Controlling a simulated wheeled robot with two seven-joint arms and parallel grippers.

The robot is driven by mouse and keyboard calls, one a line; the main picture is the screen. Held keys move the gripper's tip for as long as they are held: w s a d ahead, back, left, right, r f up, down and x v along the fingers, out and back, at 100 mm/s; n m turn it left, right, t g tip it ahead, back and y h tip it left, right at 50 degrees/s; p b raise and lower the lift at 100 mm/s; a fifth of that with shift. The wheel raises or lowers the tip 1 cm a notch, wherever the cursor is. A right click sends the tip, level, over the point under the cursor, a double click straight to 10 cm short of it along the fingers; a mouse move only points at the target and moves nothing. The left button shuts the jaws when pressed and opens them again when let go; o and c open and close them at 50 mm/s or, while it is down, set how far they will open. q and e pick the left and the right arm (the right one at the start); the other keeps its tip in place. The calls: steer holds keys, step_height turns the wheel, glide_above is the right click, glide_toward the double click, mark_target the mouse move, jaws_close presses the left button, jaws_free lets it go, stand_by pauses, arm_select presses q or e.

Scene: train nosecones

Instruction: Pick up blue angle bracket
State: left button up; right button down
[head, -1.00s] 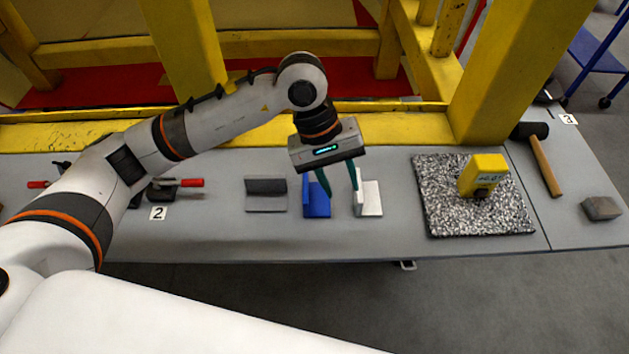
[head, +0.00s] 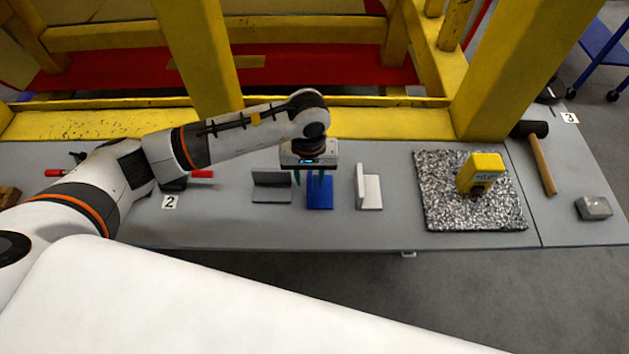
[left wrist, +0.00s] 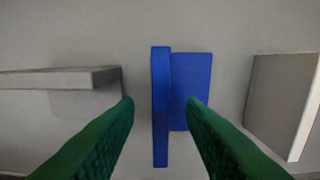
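The blue angle bracket (head: 320,194) lies on the grey table between two other brackets. In the left wrist view the blue angle bracket (left wrist: 192,92) shows its upright flange edge-on at the left and its flat flange at the right. My left gripper (head: 309,180) is over it, pointing down. The green fingers (left wrist: 160,102) are apart, with the upright flange in the gap between them as seen from the wrist. Nothing is held. Whether the fingers touch the bracket cannot be told. My right gripper is not in view.
A dark grey bracket (head: 271,188) stands close on the left and a light grey bracket (head: 370,190) on the right. A speckled mat (head: 440,205) with a yellow device (head: 483,172), a hammer (head: 543,163) and a grey block (head: 594,208) lie farther right. Yellow beams rise behind.

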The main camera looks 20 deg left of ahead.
arm_select(q)
steer(key=shift+f, duration=1.1)
jaws_close()
steer(key=shift+r, duration=0.15)
